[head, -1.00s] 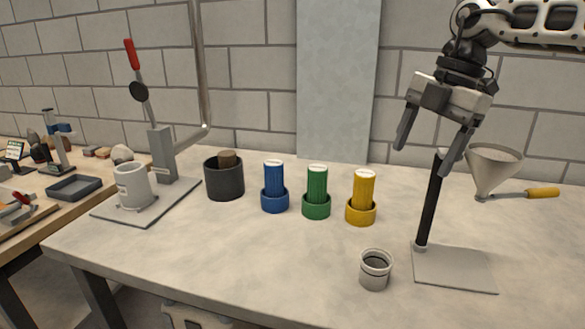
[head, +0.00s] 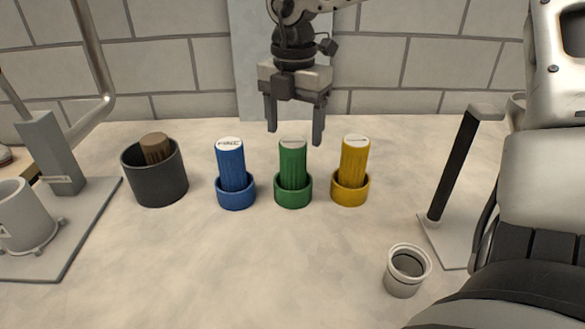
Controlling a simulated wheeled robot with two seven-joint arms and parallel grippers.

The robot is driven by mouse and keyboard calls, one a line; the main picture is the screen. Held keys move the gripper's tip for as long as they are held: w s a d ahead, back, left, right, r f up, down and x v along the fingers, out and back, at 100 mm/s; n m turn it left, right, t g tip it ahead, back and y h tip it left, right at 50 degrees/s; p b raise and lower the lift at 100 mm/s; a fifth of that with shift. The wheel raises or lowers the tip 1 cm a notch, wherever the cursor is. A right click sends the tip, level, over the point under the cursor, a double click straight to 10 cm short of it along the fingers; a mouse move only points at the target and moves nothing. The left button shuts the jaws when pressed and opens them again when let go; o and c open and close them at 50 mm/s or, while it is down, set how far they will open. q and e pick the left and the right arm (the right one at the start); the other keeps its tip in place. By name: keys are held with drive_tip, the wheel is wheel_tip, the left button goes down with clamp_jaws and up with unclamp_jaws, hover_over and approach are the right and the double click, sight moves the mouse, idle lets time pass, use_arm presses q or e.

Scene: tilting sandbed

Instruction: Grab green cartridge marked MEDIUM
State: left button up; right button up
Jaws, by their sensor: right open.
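The green cartridge (head: 293,162) stands upright in a green ring holder (head: 293,194), between the blue cartridge (head: 231,167) and the yellow cartridge (head: 354,162). Its top is pale with a mark too small to read. My right gripper (head: 295,136) is open and empty, fingers pointing down. In the picture its fingertips sit just above the green cartridge's top, one to each side; whether they are over it or behind it is hard to tell. My left gripper is not in view.
A dark cup (head: 155,180) with a brown plug stands left of the cartridges. A lever press (head: 55,165) stands at far left. A small grey cup (head: 406,270) and a black-post stand (head: 455,160) are at right. The front middle of the table is clear.

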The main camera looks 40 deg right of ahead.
sight(293, 142)
drive_tip(key=shift+a+f+p, duration=0.1)
drive_tip(key=shift+f+p, duration=0.4)
drive_tip(key=shift+f, duration=2.5)
drive_tip(key=c, duration=1.1)
